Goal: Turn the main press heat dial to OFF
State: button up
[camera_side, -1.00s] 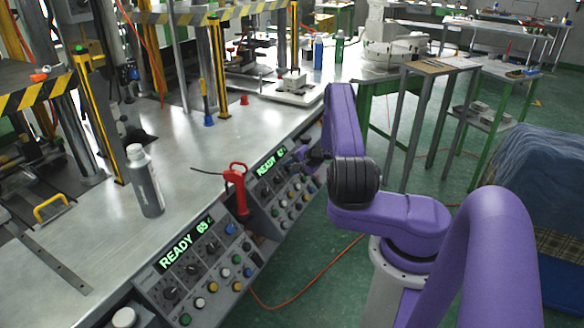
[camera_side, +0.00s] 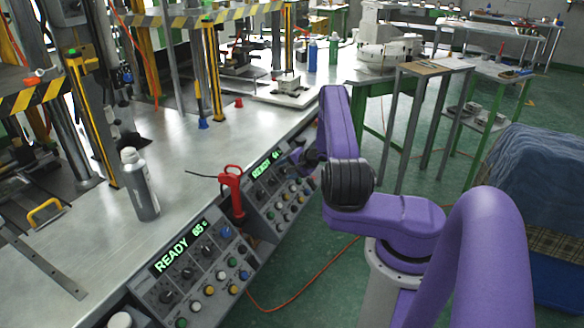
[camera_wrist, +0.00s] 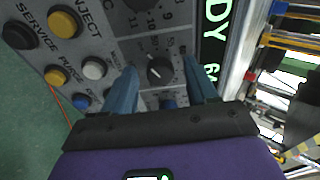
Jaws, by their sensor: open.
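My gripper (camera_wrist: 161,86) is open in the wrist view, with one bluish finger on each side of a dark dial (camera_wrist: 159,70) with a pale pointer line. Printed numbers surround this dial. I cannot tell whether the fingers touch it. In the side view my gripper (camera_side: 306,160) is at the far control panel (camera_side: 285,190), close to its lit READY display (camera_side: 266,164); the fingertips are too small to make out. A READY display also shows in the wrist view (camera_wrist: 214,40). Which dial is the main press heat dial cannot be read.
A nearer panel (camera_side: 203,258) has its own dials, buttons and READY display. A red-handled tool (camera_side: 232,190) stands between the panels, and a grey bottle (camera_side: 141,186) on the metal bench (camera_side: 185,165). Buttons, including a yellow one (camera_wrist: 62,21), lie left of the dial.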

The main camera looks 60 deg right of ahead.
jog(key=v, duration=1.7)
jog(key=shift+s, duration=0.15)
jog(key=shift+r, duration=0.15)
jog(key=w+a+n+g+y, duration=0.2)
jog(key=w+a+y, duration=0.55)
jog(key=a, duration=0.65)
jog(key=a+r+n+g+y, duration=0.1)
jog(key=a+r+n+g, duration=0.25)
jog(key=a, duration=0.45)
jog(key=a+r+n+g+y, duration=0.2)
jog(key=a+n+g, duration=0.15)
jog(key=a, duration=0.45)
jog(key=s+a+r+n+g+h, duration=0.4)
jog(key=s+a+r+n, duration=0.1)
jog(key=s+a+n, duration=0.5)
jog(key=s+r+n+t+h, duration=0.1)
jog(key=s+r+n+h, duration=0.1)
jog(key=s+n, duration=0.4)
jog(key=s+r+n+t+h, duration=0.2)
jog(key=s+r+n, duration=0.1)
jog(key=s+n, duration=0.3)
jog(key=shift+s+a+r, duration=0.4)
jog(key=shift+s, duration=0.7)
